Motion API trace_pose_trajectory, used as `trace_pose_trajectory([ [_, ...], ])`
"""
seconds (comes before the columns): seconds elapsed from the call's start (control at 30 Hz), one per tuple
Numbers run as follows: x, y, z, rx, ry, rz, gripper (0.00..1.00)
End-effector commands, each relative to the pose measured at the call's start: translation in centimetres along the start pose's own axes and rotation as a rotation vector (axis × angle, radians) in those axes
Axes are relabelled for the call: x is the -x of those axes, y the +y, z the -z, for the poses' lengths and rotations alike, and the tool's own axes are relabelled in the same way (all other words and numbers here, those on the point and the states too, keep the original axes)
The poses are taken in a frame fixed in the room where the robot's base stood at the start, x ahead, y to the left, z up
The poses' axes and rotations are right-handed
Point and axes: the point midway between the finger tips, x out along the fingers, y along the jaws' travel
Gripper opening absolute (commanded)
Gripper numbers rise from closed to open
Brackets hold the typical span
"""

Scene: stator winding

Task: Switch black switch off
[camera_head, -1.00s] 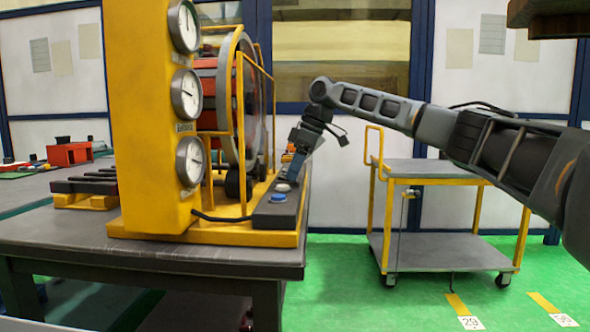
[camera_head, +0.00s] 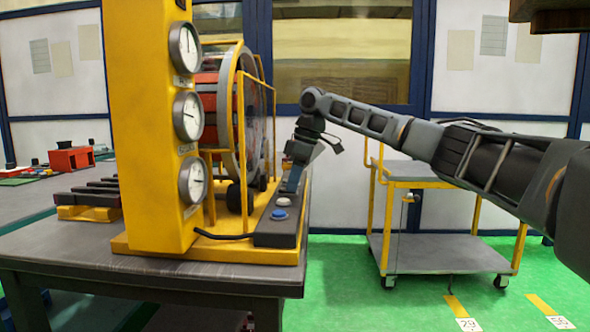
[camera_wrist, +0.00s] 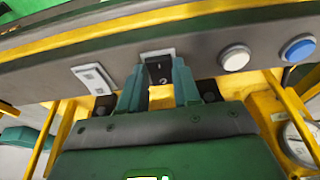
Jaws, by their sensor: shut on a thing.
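The black switch (camera_wrist: 158,68) sits in a white frame on the grey control panel in the wrist view. My gripper (camera_wrist: 158,76) is at the switch, with one teal finger on each side, shut on it. The switch's lower part is partly hidden between the fingers. In the head view my gripper (camera_head: 292,186) reaches down to the far part of the dark control panel (camera_head: 278,238); the switch itself cannot be made out there.
A white button (camera_wrist: 235,58) and a blue button (camera_wrist: 299,48) lie right of the switch, and a white rocker switch (camera_wrist: 93,79) left. The yellow gauge column (camera_head: 150,130) and yellow-railed machine stand close by. A trolley (camera_head: 440,262) stands at right.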

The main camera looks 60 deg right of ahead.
Motion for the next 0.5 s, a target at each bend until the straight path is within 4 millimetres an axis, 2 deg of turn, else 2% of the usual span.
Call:
trace_pose_trajectory([
  [0.1, 0.62, -0.04, 0.43, -0.001, -0.042, 0.003, 0.01],
  [0.5, 0.28, -0.01, 0.65, -0.002, -0.172, 0.001, 0.01],
])
